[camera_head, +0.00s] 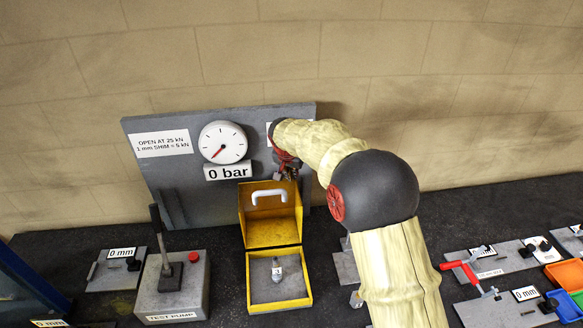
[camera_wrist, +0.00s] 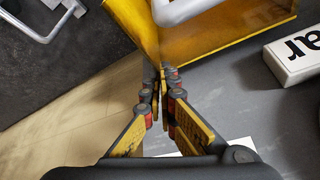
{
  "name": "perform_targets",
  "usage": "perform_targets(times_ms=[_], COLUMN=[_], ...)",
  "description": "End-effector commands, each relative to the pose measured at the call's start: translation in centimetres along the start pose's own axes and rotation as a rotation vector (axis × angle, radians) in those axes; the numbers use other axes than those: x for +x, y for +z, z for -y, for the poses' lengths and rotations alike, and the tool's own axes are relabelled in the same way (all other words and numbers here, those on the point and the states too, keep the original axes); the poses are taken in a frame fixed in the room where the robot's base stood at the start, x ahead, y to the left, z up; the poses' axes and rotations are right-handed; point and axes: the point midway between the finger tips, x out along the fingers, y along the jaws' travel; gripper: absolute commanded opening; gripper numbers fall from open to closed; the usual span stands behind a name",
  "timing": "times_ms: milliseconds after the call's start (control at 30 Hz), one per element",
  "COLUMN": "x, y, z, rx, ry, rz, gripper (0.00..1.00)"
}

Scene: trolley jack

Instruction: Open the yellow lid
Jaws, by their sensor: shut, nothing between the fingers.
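The yellow lid (camera_head: 270,233) stands raised on its yellow box (camera_head: 250,283), tilted back near the grey panel, with its white handle (camera_head: 268,195) facing forward. The box is open, and a small pale item with a tag (camera_head: 277,271) lies inside. My gripper (camera_head: 290,174) is at the lid's upper right edge, partly hidden by my arm. In the wrist view my gripper (camera_wrist: 160,76) is shut and empty, its fingertips right by the edge of the yellow lid (camera_wrist: 225,40). I cannot tell whether they touch it. The white handle (camera_wrist: 178,10) shows beyond the fingertips.
The grey panel (camera_head: 150,180) behind carries a dial (camera_head: 222,142) and a "0 bar" label (camera_head: 228,171). A test pump (camera_head: 172,285) with a lever stands left of the box. Plates, a red clamp (camera_head: 466,272) and coloured bins (camera_head: 567,275) are at right.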

Motion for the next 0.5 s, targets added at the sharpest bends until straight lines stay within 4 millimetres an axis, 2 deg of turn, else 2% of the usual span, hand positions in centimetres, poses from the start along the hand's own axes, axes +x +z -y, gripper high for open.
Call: perform_targets(times_ms=[33, 200, 500], x=[-0.6, -1.2, -1.5], y=[0.8, 2.7, 3.8], z=[0.1, 0.0, 0.0], rx=[-0.002, -0.002, -0.001], ry=[-0.001, 0.0, 0.0], rz=[0.0, 0.001, -0.001], gripper=[0.0, 0.0, 0.0])
